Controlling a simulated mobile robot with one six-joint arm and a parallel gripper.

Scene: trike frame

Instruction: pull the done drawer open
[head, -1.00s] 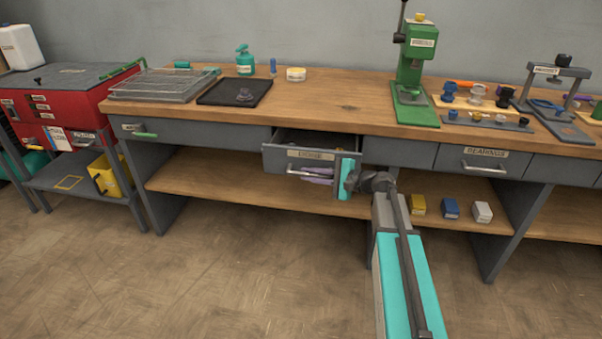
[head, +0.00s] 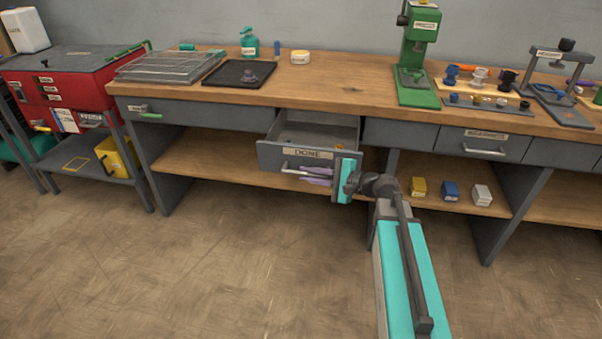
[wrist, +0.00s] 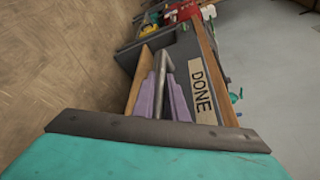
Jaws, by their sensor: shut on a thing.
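The done drawer (head: 268,157) is grey, with a "DONE" label on its front, and stands pulled out from under the wooden bench top. Its inside shows from above, with small things at the back too small to tell. My gripper (head: 316,174) is at the drawer front, its purple fingers shut on the metal handle (head: 291,170). The wrist view shows the fingers (wrist: 165,100) at the handle bar (wrist: 166,64), beside the label (wrist: 203,92). The fingers hide part of the bar.
The bench top (head: 345,90) carries a wire rack, a black tray (head: 238,74) and a green press (head: 417,60). Yellow, blue and white boxes stand on the lower shelf (head: 220,155). A red cabinet (head: 62,75) is at left. The floor in front is clear.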

